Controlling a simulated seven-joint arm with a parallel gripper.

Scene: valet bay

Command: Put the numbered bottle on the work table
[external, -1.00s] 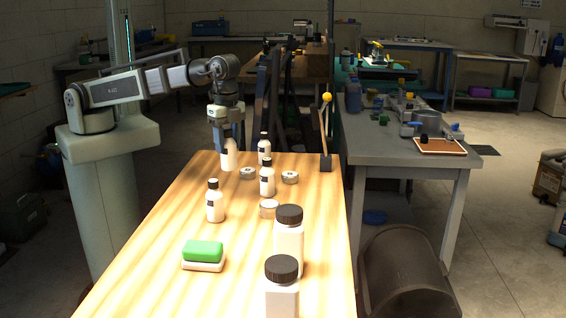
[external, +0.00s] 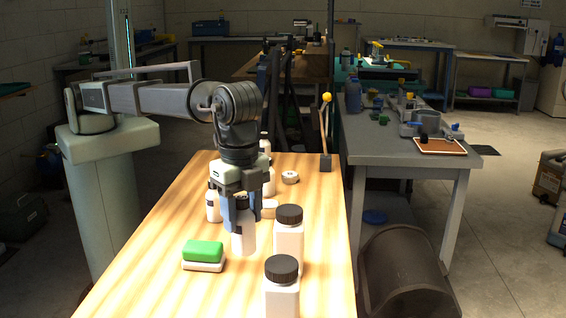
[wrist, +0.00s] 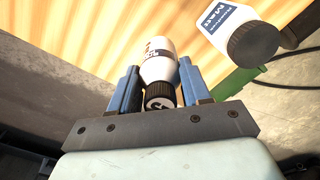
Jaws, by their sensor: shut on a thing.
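My gripper (external: 242,205) is shut on a small white bottle (external: 244,240), pointing down over the front middle of the wooden table (external: 160,285). The bottle is upright and close to the tabletop; I cannot tell whether it touches. In the wrist view the blue fingers of my gripper (wrist: 158,88) stand on both sides of the bottle (wrist: 158,70), with its dark cap between them and dark print on its body. Similar small white bottles (external: 213,206) (external: 269,183) stand behind, partly hidden by my gripper.
Two large white bottles with black lids (external: 289,243) (external: 282,292) stand close at right. A green sponge (external: 203,250) on a white block lies at left. Tins (external: 289,177) (external: 269,208) stand farther back. A grey table (external: 400,152) is beyond the right edge. The front left tabletop is clear.

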